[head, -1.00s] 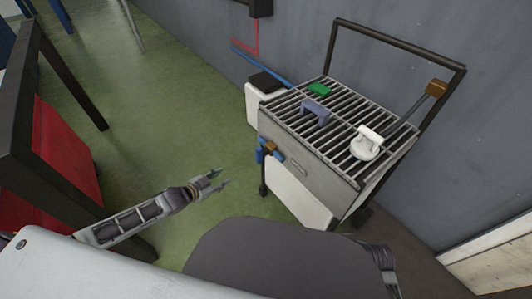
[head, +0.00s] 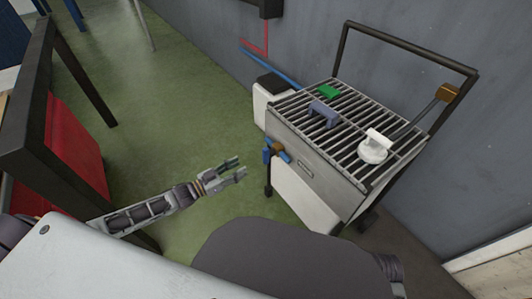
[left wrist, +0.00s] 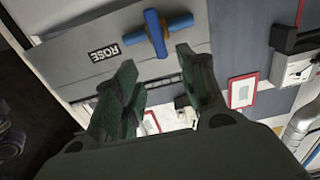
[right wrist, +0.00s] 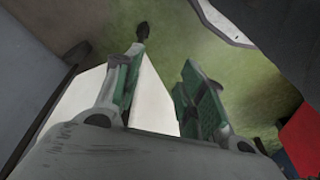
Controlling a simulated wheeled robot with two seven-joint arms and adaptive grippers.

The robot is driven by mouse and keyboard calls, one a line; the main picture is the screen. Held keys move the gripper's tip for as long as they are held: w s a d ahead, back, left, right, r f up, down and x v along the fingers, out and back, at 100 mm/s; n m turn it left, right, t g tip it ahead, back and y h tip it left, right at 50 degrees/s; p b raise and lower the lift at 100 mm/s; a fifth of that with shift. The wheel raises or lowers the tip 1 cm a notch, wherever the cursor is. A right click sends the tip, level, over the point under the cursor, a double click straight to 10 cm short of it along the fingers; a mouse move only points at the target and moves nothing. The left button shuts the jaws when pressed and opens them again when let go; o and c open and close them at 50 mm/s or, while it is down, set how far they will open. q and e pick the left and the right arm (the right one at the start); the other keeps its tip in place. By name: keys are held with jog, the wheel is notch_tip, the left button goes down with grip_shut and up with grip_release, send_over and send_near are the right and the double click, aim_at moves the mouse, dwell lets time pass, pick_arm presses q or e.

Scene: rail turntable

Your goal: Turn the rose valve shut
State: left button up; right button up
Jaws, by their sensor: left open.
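The rose valve (head: 267,156) sits on the near left face of the grey grill-topped cart.
The cart top (head: 352,155) carries a green block (head: 328,92), a grey-blue handle (head: 323,113) and a white fitting (head: 374,148). A dark-framed red bench (head: 75,160) is at left. Green floor between is clear.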

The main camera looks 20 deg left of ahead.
aim_at(263, 154)
pick_arm(q)
jog(key=shift+w, duration=0.1)
jog(key=shift+b+x, duration=1)
jog(key=shift+x, duration=2.4)
jog(key=shift+b+x, duration=0.35)
jog(key=shift+x, duration=1)
jog(key=shift+b+x, duration=0.3)
jog(key=shift+x, duration=0.75)
jog(key=shift+w+d, duration=0.2)
jog(key=shift+d, duration=0.05)
jog(key=shift+w+d, duration=0.45)
jog(key=shift+w, duration=0.1)
pick_arm(e)
jog(key=shift+s+a+r+t+y, duration=0.15)
jog(key=shift+a+r+t, duration=0.15)
jog(key=shift+r, duration=0.3)
jog(key=shift+w+a+r+t+y, duration=0.1)
jog(key=shift+a+r+t+y, duration=0.15)
jog(key=shift+r, duration=0.35)
pick_arm(q)
jog(key=c, duration=0.8)
pick_arm(e)
jog(key=shift+w+a+r, duration=0.1)
jog(key=shift+w+r, duration=0.15)
jog(key=shift+r, duration=0.15)
